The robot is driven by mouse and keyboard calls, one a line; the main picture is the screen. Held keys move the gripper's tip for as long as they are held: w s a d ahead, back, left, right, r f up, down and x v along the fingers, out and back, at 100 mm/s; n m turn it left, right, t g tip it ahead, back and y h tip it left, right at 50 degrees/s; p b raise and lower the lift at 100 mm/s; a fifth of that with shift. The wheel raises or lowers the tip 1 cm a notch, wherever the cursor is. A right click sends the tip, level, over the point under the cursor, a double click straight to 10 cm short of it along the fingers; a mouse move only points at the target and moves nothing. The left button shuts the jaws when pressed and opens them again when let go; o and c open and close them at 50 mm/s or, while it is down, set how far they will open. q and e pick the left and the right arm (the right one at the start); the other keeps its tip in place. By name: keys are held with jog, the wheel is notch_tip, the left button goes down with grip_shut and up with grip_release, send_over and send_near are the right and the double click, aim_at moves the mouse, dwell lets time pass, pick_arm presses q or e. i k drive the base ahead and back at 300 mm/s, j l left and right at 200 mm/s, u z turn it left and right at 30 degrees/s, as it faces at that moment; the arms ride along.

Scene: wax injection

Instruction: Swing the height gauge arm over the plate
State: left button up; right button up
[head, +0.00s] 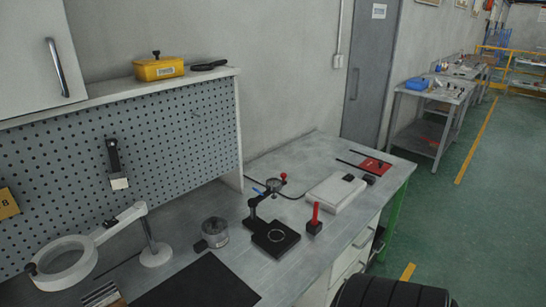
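The height gauge (254,208) stands on the workbench, with a dark post at the back left of its black base. Its arm with a round dial (272,186) and a red knob at the tip points toward the back right, to the side of the plate rather than above it. The black plate (290,242) lies in front of the post, and a thin light ring (276,237) lies on it. Nothing stands over the plate. Neither of my grippers shows in the head view.
A black block with a red handle (315,217) stands just right of the plate. A white box-like device (337,194) is behind it. A metal cup (215,232), a black mat (200,286) and a ring magnifier lamp (66,262) are to the left.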

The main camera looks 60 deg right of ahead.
aim_at(271, 189)
jog(key=z, duration=1.8)
jog(key=l+u, duration=0.1)
jog(key=u, duration=0.3)
jog(key=i+l+u, duration=0.1)
jog(key=u, duration=0.25)
jog(key=l+u, duration=0.2)
jog(key=u, duration=0.2)
jog(key=l+u, duration=0.25)
jog(key=l, duration=0.25)
jog(key=l+u, duration=0.2)
jog(key=l, duration=0.35)
jog(key=k+l+u, duration=0.1)
jog(key=l+u, duration=0.15)
jog(key=l, duration=0.25)
jog(key=k+l+u, duration=0.1)
jog(key=l+u, duration=0.15)
jog(key=l, duration=0.25)
jog(key=k+l, duration=0.1)
jog(key=l, duration=0.3)
jog(key=k+l, duration=0.1)
jog(key=l, duration=0.3)
jog(key=k+l, duration=0.1)
jog(key=l, duration=0.25)
jog(key=k+l, duration=0.1)
jog(key=l, duration=0.3)
jog(key=k+l, duration=0.1)
jog(key=l, duration=0.3)
jog(key=k+l, duration=0.1)
jog(key=l, duration=0.3)
jog(key=u, duration=0.05)
